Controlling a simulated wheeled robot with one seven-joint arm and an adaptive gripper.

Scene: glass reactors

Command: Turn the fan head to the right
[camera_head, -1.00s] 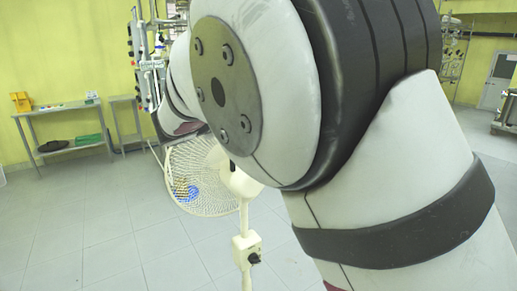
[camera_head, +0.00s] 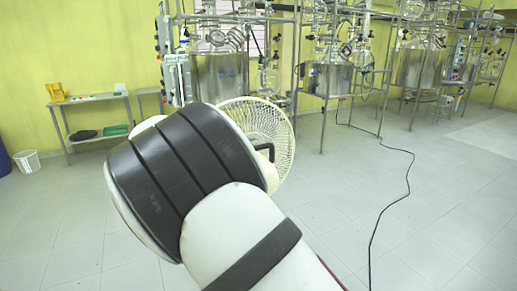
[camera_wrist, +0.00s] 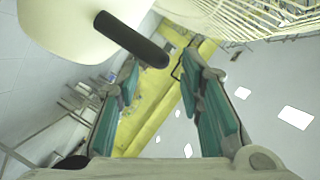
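The fan's white wire cage (camera_head: 284,127) shows in the head view behind my arm, which hides most of the fan body and its stand. In the wrist view, the fan's cream motor housing (camera_wrist: 65,28) fills the upper left, with a black rod (camera_wrist: 130,38) sticking out of it. The cage (camera_wrist: 240,18) also shows at the upper right of that view. My gripper (camera_wrist: 161,72) has its two teal-padded fingers wide apart, with nothing held between them. The rod's end appears between the fingertips in the picture; I cannot tell its depth or whether it touches.
Glass reactors (camera_head: 220,72) on metal frames stand along the back wall. A metal table (camera_head: 88,98) is at the left, with a white bucket (camera_head: 28,161) beside it. A black cable (camera_head: 408,180) crosses the otherwise clear floor at the right.

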